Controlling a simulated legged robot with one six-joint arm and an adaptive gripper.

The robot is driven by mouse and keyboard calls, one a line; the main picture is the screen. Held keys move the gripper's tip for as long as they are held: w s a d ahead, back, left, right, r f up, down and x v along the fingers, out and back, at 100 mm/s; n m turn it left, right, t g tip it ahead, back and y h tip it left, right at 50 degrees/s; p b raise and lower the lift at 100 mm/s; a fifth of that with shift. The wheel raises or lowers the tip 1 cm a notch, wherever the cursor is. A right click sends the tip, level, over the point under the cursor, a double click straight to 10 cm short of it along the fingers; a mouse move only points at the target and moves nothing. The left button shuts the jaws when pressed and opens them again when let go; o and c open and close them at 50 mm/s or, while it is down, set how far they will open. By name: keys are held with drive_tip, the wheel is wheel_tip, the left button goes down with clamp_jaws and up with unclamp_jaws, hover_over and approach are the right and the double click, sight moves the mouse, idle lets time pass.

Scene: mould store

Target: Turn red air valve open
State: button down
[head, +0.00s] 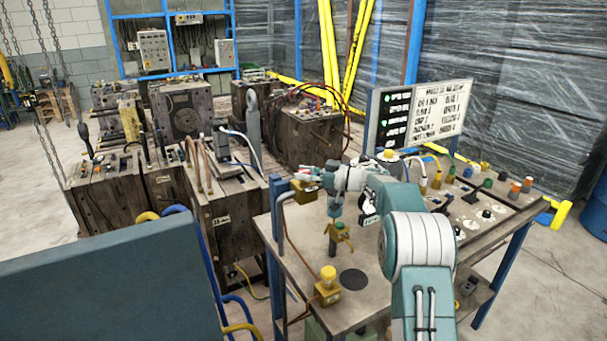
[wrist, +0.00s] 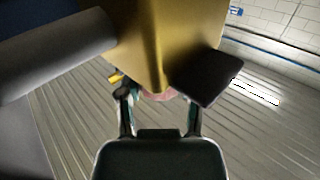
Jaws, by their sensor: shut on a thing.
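A brass valve body (head: 305,191) sits on a grey pipe elbow (head: 284,207) at the left end of the bench. It fills the upper middle of the wrist view as a large brass block (wrist: 165,40). Below it a small patch of the red valve handle (wrist: 158,96) shows between my fingers; most of it is hidden by the brass block. My gripper (wrist: 159,105) is shut on this red handle, one finger on each side. In the head view my gripper (head: 314,175) reaches the valve from the right, and its grip is too small to make out.
A sign board (head: 417,113) stands behind. Wooden mould blocks (head: 225,215) crowd the left.

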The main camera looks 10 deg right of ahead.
drive_tip(key=shift+r, duration=0.15)
drive_tip(key=shift+c, duration=1.2)
unclamp_jaws()
drive_tip(key=shift+w, duration=0.1)
drive_tip(key=v, duration=1.2)
drive_tip(key=shift+f, duration=0.2)
